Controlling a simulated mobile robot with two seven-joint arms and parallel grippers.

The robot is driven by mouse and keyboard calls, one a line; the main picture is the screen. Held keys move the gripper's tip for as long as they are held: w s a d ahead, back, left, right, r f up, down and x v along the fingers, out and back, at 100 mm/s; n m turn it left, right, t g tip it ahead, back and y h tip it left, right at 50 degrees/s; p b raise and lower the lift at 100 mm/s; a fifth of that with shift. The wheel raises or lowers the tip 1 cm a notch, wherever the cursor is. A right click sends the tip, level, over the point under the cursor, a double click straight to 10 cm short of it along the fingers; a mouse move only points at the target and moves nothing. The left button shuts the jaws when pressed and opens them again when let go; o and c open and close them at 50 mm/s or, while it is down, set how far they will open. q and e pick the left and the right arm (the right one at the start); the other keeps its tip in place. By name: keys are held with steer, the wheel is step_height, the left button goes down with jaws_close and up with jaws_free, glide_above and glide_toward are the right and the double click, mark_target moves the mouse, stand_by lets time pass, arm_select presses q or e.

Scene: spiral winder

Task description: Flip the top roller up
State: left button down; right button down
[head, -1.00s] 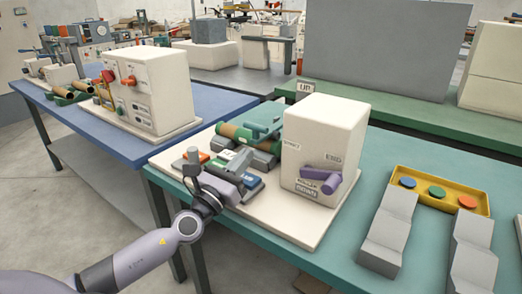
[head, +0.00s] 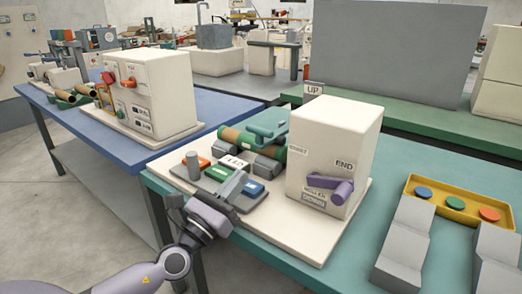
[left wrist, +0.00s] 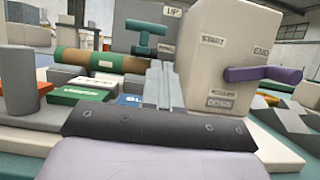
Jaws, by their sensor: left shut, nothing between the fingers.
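The winder's cream box (head: 335,140) stands on a cream base plate on the teal table, with UP, START, END and ROLLER DOWN labels. A purple lever (head: 330,188) lies roughly level across its front, near END; it also shows in the left wrist view (left wrist: 262,74). Left of the box, a teal T-shaped piece (head: 266,124), apparently the top roller part, sits over a green and brown roller (head: 243,139). My left gripper (head: 236,186) is shut and empty by the labelled blocks, short of the box; its fingers (left wrist: 161,82) point towards the machine. My right gripper is not in view.
Orange, green and blue labelled blocks (head: 219,171) and a grey post (head: 193,165) stand close to my left gripper. A yellow tray (head: 455,203) with coloured discs and grey stepped blocks (head: 403,245) lie at right. Another machine (head: 150,90) stands on the blue table.

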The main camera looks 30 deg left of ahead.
arm_select(q)
steer(key=p+x, duration=0.2)
steer(key=x, duration=0.5)
steer(key=shift+w+r, duration=0.2)
steer(key=shift+w, duration=0.15)
steer(key=shift+x, duration=0.9)
